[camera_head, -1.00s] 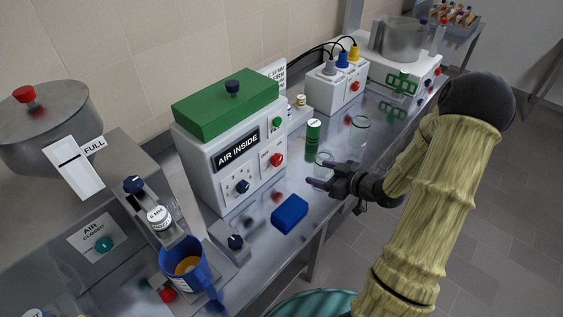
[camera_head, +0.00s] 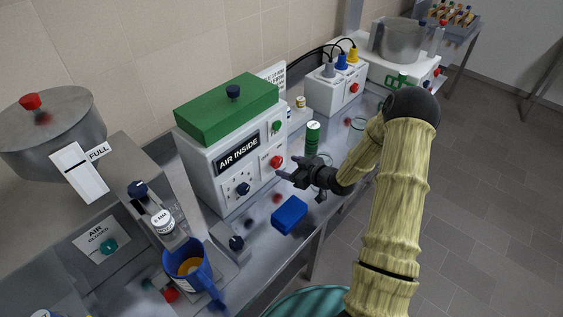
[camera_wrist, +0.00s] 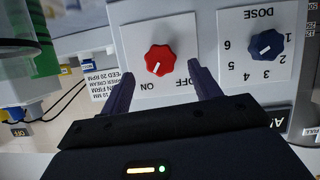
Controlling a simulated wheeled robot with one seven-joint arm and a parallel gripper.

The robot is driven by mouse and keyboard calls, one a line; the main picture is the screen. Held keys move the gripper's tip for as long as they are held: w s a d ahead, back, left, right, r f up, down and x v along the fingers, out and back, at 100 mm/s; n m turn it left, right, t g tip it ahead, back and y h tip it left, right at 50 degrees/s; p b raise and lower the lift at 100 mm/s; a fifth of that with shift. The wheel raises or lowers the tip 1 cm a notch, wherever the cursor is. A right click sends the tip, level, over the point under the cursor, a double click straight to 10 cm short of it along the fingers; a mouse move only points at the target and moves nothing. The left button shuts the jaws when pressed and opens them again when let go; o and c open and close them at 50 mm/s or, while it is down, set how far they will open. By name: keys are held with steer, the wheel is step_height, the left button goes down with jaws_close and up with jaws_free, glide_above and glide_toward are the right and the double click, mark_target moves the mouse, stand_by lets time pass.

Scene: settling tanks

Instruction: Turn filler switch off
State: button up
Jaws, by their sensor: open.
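The filler is a white box with a green lid (camera_head: 229,108) and an "AIR INSIDE" sign. Its red switch knob (camera_head: 276,161) is on the front face, near the right edge. In the wrist view the red knob (camera_wrist: 160,60) sits on a white plate with ON and OFF labels, seen upside down. The white mark on the knob points toward ON. My gripper (camera_head: 289,168) is open just in front of the knob. In the wrist view its fingers (camera_wrist: 162,76) stand either side of the knob, short of it; contact is not visible.
A blue dose dial (camera_wrist: 269,45) is beside the switch; it also shows in the head view (camera_head: 243,188). A blue block (camera_head: 290,214) lies on the bench below. A blue jug (camera_head: 190,268) is at the left front.

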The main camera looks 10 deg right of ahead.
mark_target(279, 163)
steer(key=x, duration=0.4)
steer(key=shift+w+a+f+p, duration=0.1)
steer(key=shift+p, duration=0.3)
steer(key=c, duration=1)
